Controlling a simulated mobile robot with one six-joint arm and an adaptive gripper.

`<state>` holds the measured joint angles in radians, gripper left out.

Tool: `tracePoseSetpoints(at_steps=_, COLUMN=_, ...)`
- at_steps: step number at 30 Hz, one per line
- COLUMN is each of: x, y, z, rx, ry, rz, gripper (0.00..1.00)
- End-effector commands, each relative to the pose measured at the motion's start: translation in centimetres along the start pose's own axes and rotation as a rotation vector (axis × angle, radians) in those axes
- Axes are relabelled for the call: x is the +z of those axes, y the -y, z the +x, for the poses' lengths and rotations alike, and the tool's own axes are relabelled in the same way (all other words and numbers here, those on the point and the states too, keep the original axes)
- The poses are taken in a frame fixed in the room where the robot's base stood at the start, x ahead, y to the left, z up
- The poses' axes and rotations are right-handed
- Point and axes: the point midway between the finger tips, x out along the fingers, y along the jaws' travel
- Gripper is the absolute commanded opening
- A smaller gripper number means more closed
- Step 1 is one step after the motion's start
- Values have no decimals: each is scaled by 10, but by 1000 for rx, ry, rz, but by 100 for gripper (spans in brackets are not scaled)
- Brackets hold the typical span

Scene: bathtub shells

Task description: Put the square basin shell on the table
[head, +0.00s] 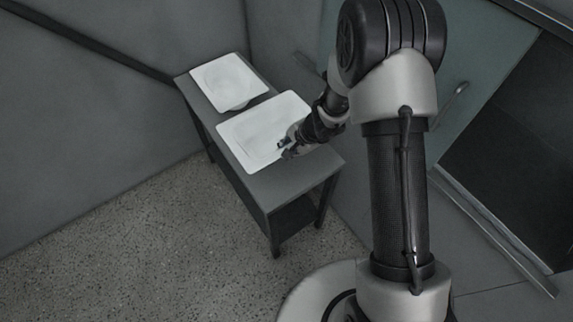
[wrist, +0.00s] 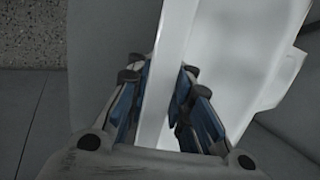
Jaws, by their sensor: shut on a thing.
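A white rectangular basin shell (head: 252,133) lies on the near part of the dark grey table (head: 285,187), with its open side up. My gripper (head: 288,148) is at its right near edge. In the wrist view my gripper (wrist: 160,105) has its blue-padded fingers on either side of the white rim (wrist: 172,50), shut on it. A second white shell (head: 215,77), squarer with a rounded bowl, sits on the far part of the table. I cannot tell for sure whether the held shell's underside rests fully on the tabletop.
The table stands against grey walls (head: 90,110). Speckled floor (head: 150,240) is open in front of it. A teal panel with a handle (head: 455,97) and a dark opening (head: 520,150) are at the right. Little tabletop is bare except at the near end.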

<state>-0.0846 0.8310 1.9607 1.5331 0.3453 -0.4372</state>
Motion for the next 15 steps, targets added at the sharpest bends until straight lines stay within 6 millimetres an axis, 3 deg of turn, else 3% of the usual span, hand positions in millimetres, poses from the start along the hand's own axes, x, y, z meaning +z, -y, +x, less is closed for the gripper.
tracePoseSetpoints(at_steps=3, x=-4, y=-9, z=21, rx=-3, ry=0, rz=0, gripper=0)
tracePoseSetpoints(at_steps=10, x=-6, y=-16, z=35, rx=-4, ry=1, rz=-2, gripper=0)
tracePoseSetpoints(at_steps=15, x=-9, y=-28, z=58, rx=-3, ry=1, rz=-1, gripper=0)
